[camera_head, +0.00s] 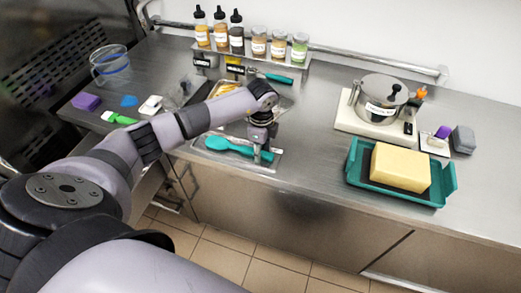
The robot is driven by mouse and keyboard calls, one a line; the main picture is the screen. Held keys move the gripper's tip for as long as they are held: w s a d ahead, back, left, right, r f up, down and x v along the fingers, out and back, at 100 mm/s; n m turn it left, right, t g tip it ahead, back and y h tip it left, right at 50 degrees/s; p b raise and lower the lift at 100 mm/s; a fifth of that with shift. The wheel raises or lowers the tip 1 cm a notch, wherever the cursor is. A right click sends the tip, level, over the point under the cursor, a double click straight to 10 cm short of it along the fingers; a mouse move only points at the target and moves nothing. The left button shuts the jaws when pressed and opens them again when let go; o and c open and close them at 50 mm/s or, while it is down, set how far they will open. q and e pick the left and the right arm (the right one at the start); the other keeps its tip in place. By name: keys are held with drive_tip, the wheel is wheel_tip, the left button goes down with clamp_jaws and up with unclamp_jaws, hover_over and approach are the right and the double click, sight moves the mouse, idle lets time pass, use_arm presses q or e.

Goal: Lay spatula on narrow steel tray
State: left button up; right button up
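A teal spatula (228,145) lies over a narrow steel tray (238,160) near the counter's front edge, its broad head to the left. I cannot tell if it rests fully on the tray or is slightly above it. My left gripper (262,153) points down at the right end of the spatula's handle, over the tray's right part. Its fingers are small and partly merge with the handle, so whether they are closed on it is unclear. My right gripper is not in view.
A teal tray (438,199) with a yellow block (400,168) stands at right, below a lidded steel pot (381,98). Bottles and jars line a back shelf (250,57). A clear jug (110,65) stands at left. The counter between the trays is clear.

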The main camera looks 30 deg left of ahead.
use_arm(q)
drive_tip(key=shift+o, duration=0.4)
drive_tip(key=shift+r, duration=0.1)
drive_tip(key=shift+r, duration=0.2)
wheel_tip(320, 180, up, 12)
drive_tip(key=b, duration=0.2)
drive_tip(key=shift+b, duration=0.3)
drive_tip(key=shift+d+f, duration=0.1)
drive_tip(key=shift+f, duration=0.05)
